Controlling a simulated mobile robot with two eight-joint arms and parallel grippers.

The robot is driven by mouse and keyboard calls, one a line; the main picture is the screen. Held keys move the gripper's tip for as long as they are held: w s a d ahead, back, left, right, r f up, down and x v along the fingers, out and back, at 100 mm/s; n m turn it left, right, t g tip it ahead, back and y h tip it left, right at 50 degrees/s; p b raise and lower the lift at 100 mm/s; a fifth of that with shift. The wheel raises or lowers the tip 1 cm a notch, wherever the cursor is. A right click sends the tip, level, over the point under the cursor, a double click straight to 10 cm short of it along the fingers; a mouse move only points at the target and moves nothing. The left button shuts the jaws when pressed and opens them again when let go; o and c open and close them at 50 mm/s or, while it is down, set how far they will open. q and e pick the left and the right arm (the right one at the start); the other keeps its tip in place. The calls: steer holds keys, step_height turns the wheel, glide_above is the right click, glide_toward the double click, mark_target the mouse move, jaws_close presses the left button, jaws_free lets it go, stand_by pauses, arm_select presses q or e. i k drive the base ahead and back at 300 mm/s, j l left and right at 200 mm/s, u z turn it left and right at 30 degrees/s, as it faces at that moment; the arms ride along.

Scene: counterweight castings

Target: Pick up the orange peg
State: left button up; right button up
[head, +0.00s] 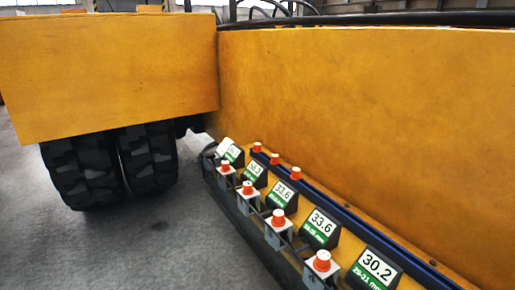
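A front row stands on white square holders: the nearest peg (322,262), a second peg (278,218), a third peg (247,188) and the farthest peg (225,167). Smaller-looking orange pegs (295,174), (275,160) and (257,148) stand along the dark blue rail behind the signs. All look upright. The frame does not show which one the task means. Neither of my grippers is in view.
A large yellow wall (370,120) rises behind. A yellow block (105,75) and black tyres (85,170) are at left. Grey floor (150,250) is clear.

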mark_target(258, 146)
steer(key=i+j+z, duration=0.1)
steer(key=i+j, duration=0.65)
